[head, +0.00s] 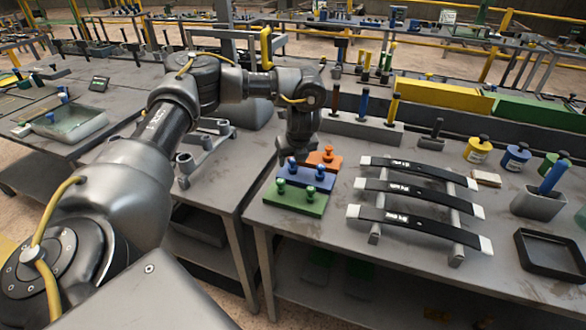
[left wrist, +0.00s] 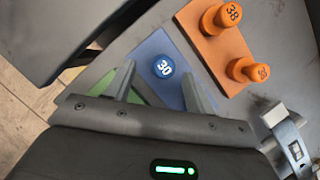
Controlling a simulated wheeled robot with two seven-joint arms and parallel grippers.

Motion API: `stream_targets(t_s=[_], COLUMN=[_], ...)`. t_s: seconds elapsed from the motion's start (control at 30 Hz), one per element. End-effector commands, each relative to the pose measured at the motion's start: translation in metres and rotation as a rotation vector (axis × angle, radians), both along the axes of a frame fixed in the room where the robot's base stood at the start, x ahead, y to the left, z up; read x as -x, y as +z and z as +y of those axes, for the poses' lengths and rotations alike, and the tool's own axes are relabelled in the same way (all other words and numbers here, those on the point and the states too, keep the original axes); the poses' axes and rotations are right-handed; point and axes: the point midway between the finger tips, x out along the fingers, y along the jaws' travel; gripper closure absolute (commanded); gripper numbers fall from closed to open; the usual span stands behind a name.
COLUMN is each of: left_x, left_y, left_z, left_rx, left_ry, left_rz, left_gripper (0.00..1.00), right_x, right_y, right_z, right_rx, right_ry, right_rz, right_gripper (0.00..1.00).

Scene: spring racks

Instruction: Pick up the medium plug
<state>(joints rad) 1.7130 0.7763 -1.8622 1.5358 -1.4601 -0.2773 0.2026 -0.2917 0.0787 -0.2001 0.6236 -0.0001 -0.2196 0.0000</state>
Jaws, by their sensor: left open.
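Three coloured blocks with knob-topped plugs stand at the left end of the right table: an orange block (head: 332,158), a blue block (head: 308,186) and a green block (head: 292,200). Each block carries plugs of its own colour. My left gripper (head: 297,157) points down over the blue and orange blocks; its fingertips are hard to see in the head view. In the left wrist view its open fingers (left wrist: 160,72) stand either side of a blue plug (left wrist: 163,66) marked 30, with no visible contact. Orange plugs (left wrist: 222,17) sit beside, outside the fingers. My right gripper is out of view.
A rack of three black strips (head: 415,190) with white ends stands right of the blocks. Behind is a long grey holder (head: 350,128) with upright tools. A black tray (head: 550,255) lies at the right. A gap separates the left table (head: 225,165) from this one.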

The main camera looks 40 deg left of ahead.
Motion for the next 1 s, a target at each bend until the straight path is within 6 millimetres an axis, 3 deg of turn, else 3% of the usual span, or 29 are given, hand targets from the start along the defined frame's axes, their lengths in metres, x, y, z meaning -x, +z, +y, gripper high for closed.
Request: stream_targets(t_s=[0.2,0.53,0.83,1.0], left_x=[-0.009,-0.011,-0.011,-0.011], left_y=[-0.031,-0.035,-0.035,-0.035], left_z=[0.009,0.011,0.011,0.011], left_rx=[0.001,0.0,0.0,0.0], left_ry=[0.003,0.001,0.001,0.0], left_rz=[0.003,0.0,0.0,0.001], left_gripper=[0.46,0.46,0.85,0.88], right_x=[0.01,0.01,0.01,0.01], right_y=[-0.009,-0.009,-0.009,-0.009], right_z=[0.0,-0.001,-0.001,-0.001], right_rx=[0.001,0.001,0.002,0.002], right_ry=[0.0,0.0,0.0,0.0], right_rz=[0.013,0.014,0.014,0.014], right_gripper=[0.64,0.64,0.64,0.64])
